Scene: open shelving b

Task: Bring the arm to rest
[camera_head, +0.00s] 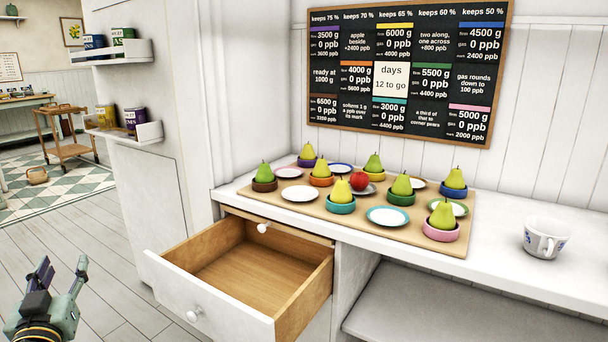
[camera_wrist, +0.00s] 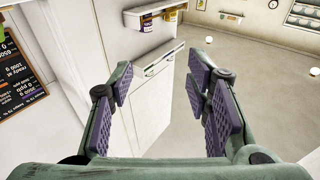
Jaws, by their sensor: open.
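My gripper (camera_head: 62,278) is at the lower left in the head view, held in the air left of the open drawer, away from the counter. Its fingers are spread with nothing between them. Most of my arm is outside the head view.
An empty wooden drawer (camera_head: 250,268) stands pulled out below the white counter. A tan board (camera_head: 325,218) on it carries several pears in coloured bowls, a red apple (camera_head: 358,181) and plates. A white mug (camera_head: 545,238) stands right.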

